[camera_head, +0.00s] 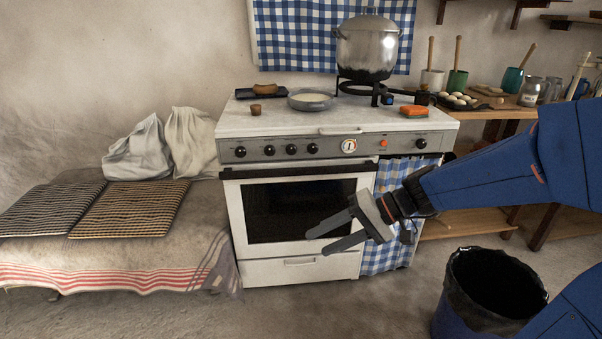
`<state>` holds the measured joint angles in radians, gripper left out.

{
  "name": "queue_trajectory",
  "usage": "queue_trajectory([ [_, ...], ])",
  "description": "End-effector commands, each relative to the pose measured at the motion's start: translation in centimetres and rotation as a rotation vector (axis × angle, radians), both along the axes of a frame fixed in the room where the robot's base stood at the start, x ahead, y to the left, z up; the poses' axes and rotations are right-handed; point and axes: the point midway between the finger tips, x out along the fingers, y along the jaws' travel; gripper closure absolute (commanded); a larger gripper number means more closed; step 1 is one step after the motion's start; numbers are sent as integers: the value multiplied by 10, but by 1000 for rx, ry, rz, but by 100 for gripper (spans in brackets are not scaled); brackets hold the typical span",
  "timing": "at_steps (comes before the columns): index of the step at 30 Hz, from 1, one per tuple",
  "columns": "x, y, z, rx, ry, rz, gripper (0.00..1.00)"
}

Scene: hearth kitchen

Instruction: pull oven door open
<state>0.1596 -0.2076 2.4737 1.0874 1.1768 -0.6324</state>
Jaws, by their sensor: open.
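The white oven door (236,220) with a dark window is on the front of the stove, and it looks closed. Its dark handle bar (290,172) runs along the top edge of the door, below the knob panel. My gripper (315,242) reaches in from the right, with its two grey fingers spread and nothing between them. In the picture the fingers overlap the lower right of the door and window, below the handle. I cannot tell how far they are from the door. The gripper hides part of the door's lower right.
A white drawer (285,270) lies under the door. A blue checked curtain (387,255) hangs right of it. A lined bin (492,292) stands at the right front. A cloth-covered bench (110,250) stands left. Floor in front is clear. A pot (367,48) stands above the stove.

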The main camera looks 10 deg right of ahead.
Motion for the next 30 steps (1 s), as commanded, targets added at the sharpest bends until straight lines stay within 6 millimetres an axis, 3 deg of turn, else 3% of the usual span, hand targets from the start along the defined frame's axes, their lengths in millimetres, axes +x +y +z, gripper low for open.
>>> queue_trajectory([
  [8, 89, -6, 3, 273, -44, -156, 56],
  [14, 157, -34, -4, 427, -113, -318, 56],
  [18, 202, -64, -14, 503, -172, -445, 56],
  [24, 242, -101, -30, 556, -239, -585, 56],
  [30, 255, -111, -35, 568, -263, -629, 56],
])
